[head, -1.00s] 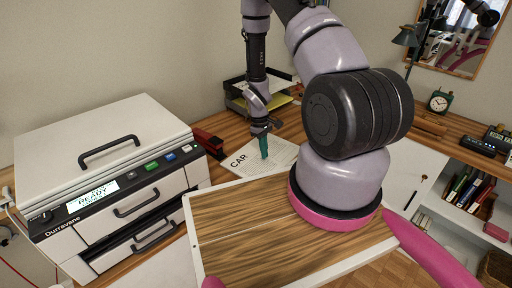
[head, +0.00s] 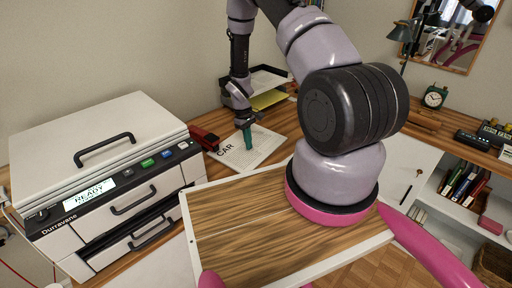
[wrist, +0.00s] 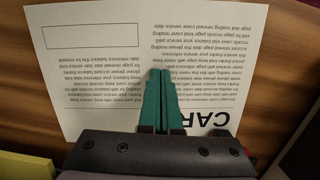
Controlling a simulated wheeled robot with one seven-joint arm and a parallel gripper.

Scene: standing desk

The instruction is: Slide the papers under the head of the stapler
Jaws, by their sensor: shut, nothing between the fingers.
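The papers (head: 262,147), white sheets with printed text and the heading "CAR", lie flat on the wooden desk. They also fill much of the wrist view (wrist: 95,75). My gripper (head: 249,148) has green fingers and points down over the papers. In the wrist view its fingertips (wrist: 160,72) are together with nothing between them, over the printed text; I cannot tell if they touch the paper. The stapler (head: 204,138), dark with red, stands just left of the papers, between them and the printer. Its head faces the papers' near left side, with a small gap apparent.
A large white printer (head: 100,150) stands left of the stapler. A black tray rack (head: 262,82) with a yellow sheet stands behind the papers. A desk lamp (head: 402,34) and a green clock (head: 434,97) are at the right.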

